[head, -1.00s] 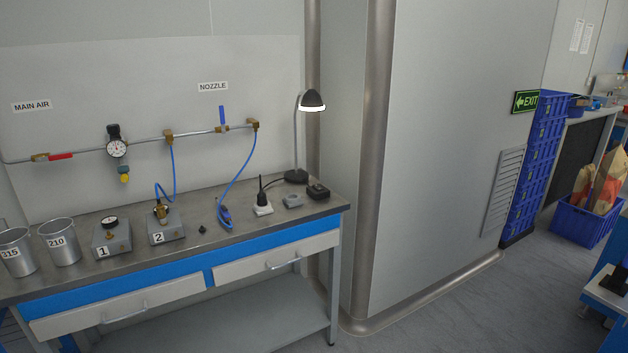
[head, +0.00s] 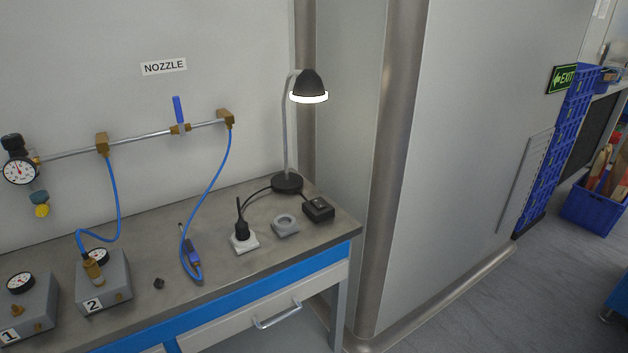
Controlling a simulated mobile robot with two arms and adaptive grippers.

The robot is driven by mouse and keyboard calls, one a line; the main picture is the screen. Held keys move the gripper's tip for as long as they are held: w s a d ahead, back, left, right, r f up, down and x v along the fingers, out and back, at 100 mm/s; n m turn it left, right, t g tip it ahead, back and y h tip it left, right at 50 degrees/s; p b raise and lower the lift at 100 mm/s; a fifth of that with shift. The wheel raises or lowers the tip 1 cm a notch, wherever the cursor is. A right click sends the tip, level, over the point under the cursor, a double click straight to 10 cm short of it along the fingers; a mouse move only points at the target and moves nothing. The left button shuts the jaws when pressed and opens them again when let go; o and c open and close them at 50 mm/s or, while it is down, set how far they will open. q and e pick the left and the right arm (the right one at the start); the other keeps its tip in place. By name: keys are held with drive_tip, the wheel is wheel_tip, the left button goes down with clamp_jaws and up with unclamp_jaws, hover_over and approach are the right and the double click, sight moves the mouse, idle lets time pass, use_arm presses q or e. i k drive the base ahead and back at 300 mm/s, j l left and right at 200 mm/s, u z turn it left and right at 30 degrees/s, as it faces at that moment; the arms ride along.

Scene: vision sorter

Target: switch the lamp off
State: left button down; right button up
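The desk lamp (head: 309,86) stands at the back right of the workbench, with a dark shade on a thin grey stem and a round black base (head: 287,183). The ring under its shade glows white, so it is lit. A black cord runs from its base to a black plug (head: 242,229) in a white socket block (head: 245,244). A small black box (head: 318,209) lies right of the base; its top detail is too small to tell. A grey ring-shaped piece (head: 285,225) lies between box and socket. Neither gripper is in view.
The grey-topped workbench (head: 215,269) ends at a rounded metal column (head: 390,170) on the right. A blue air hose with a nozzle (head: 193,254) and grey boxes 1 (head: 28,306) and 2 (head: 103,283) stand left.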

sight(316, 202)
drive_tip(key=i+l, duration=0.8)
drive_tip(key=i, duration=0.2)
drive_tip(key=z, duration=0.05)
